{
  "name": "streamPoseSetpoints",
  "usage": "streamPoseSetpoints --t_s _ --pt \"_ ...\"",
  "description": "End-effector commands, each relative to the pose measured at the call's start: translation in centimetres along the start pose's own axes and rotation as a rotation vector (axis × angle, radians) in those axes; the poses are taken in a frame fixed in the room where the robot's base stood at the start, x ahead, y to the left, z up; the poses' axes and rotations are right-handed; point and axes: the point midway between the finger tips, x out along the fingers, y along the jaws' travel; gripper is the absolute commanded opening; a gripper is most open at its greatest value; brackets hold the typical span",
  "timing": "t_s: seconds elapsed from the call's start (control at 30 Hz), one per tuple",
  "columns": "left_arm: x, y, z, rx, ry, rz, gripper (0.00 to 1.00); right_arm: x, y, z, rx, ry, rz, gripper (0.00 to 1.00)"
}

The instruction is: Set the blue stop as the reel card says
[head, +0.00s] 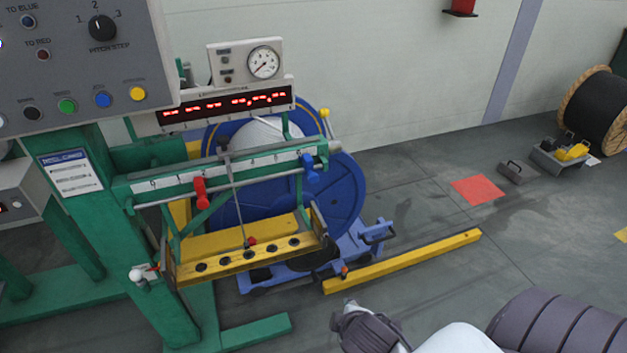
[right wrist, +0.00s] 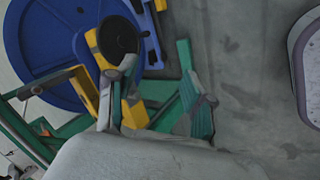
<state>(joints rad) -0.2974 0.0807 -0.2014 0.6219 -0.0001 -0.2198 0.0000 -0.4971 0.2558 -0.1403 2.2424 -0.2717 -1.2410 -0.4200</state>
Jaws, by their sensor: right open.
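The blue stop (head: 311,167) sits near the right end of the green scale rail (head: 240,168). The red stop (head: 200,192) hangs on the rail further left. The card (head: 75,175), a white sheet with a dark header, is on the green post at left; its text is too small to read. My right gripper (head: 362,328) is at the bottom of the head view, below and right of the rail and apart from the blue stop. In the right wrist view its fingers (right wrist: 158,105) are spread with nothing held between them. My left gripper is not in view.
A grey control panel (head: 75,65) with buttons and a knob fills the upper left. Behind the rail stands a blue reel (head: 345,195). A yellow tray (head: 245,262) hangs below the rail. A yellow floor bar (head: 405,262) lies at right. Open floor extends beyond it.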

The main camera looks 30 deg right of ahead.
Motion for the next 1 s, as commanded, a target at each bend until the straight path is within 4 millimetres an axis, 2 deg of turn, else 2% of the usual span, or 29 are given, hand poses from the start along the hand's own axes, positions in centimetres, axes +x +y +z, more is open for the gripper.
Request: streamPoseSetpoints --t_s 0.03,0.17,0.3,0.4,0.5,0.6,0.67,0.87,1.0 --pt "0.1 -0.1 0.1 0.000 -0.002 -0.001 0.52 -0.1 2.4 -0.3 -0.128 0.011 0.089 0.52" --pt "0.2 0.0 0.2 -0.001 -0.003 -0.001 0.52 -0.7 8.3 -1.4 -0.506 0.002 0.328 0.52" --pt "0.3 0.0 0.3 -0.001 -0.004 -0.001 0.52 -1.8 14.4 -3.7 -1.003 -0.084 0.618 0.52" --pt "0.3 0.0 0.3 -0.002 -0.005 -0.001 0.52 -2.8 17.8 -5.8 -1.377 -0.197 0.819 0.52" --pt "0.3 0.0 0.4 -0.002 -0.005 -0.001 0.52 -3.6 19.6 -7.5 -1.668 -0.316 0.964 0.52" --pt "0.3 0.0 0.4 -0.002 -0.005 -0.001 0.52 -4.0 20.3 -8.4 -1.828 -0.394 1.040 0.52" --pt "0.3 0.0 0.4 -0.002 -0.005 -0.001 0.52 -4.0 20.5 -8.8 -1.870 -0.416 1.059 0.52" --pt "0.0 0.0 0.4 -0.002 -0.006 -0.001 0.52 -2.9 22.2 -10.0 -1.880 -0.428 1.066 0.52" --pt "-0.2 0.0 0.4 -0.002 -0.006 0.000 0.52 -1.2 24.1 -11.5 -1.876 -0.426 1.065 0.52"
